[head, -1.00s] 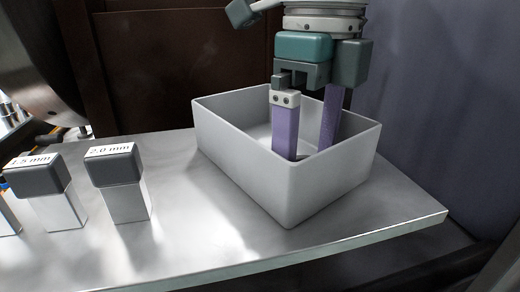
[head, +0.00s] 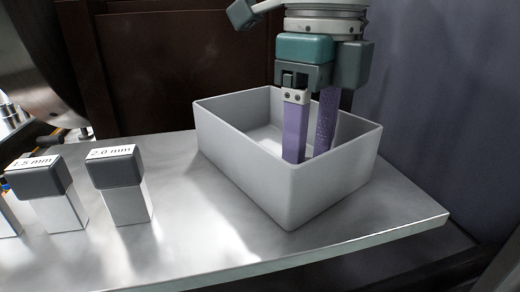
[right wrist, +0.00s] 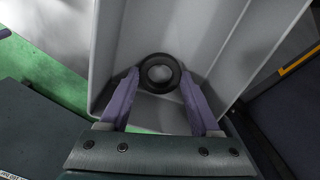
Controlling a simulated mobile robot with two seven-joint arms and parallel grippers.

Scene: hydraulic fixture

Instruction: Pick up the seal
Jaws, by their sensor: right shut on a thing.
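The seal (right wrist: 146,79) is a black ring, seen in the right wrist view between the two purple fingers. My right gripper (head: 308,158) reaches down into the white bin (head: 330,190), its fingertips hidden behind the near wall in the head view. In the right wrist view my right gripper (right wrist: 158,80) is shut on the seal, with one finger on each side of the ring. The seal is hidden in the head view. I cannot tell whether the seal still touches the bin floor. My left gripper is not in view.
The bin stands on a grey metal table (head: 180,210). A block marked 2.0 mm (head: 118,185) and one marked 1.5 mm (head: 45,195) stand to its left. The bin walls surround my fingers closely. A dark panel (head: 180,60) rises behind the table.

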